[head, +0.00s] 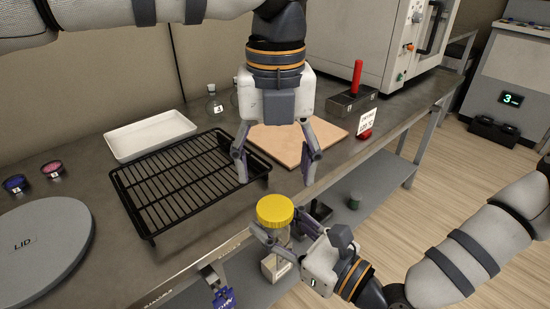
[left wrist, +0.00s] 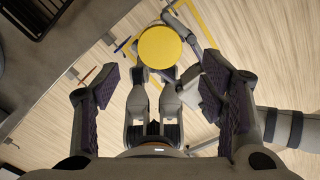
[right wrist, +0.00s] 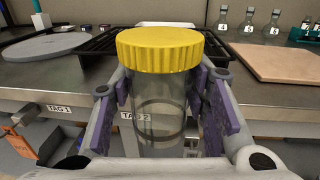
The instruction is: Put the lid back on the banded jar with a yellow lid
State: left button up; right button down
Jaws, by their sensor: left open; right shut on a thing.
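The clear jar (right wrist: 158,125) has a dark band and stands upright between the fingers of my right gripper (head: 284,228), which is shut on it in front of the bench edge. The ribbed yellow lid (head: 275,209) sits level on the jar's mouth; the right wrist view shows it from the side (right wrist: 160,50). I cannot tell how tightly it is seated. My left gripper (head: 275,181) is open and empty, pointing down above the lid, with a gap between. In the left wrist view the lid (left wrist: 160,46) shows from above, a little beyond the fingertips.
A black wire rack (head: 185,180), a white tray (head: 150,134) and a tan board (head: 296,143) lie on the bench. A grey disc (head: 42,245) and two small jars are at left. A red-handled block (head: 352,98) is at the back. A shelf (head: 375,185) runs below.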

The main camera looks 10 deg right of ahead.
aim_at(275, 207)
pick_arm(q)
jog(key=n, duration=0.6)
jog(key=shift+r+n, duration=0.2)
jog(key=shift+n, duration=0.2)
jog(key=n, duration=0.5)
jog(key=shift+r, duration=0.15)
notch_tip(275, 207, down, 8)
jog(key=shift+f, duration=0.1)
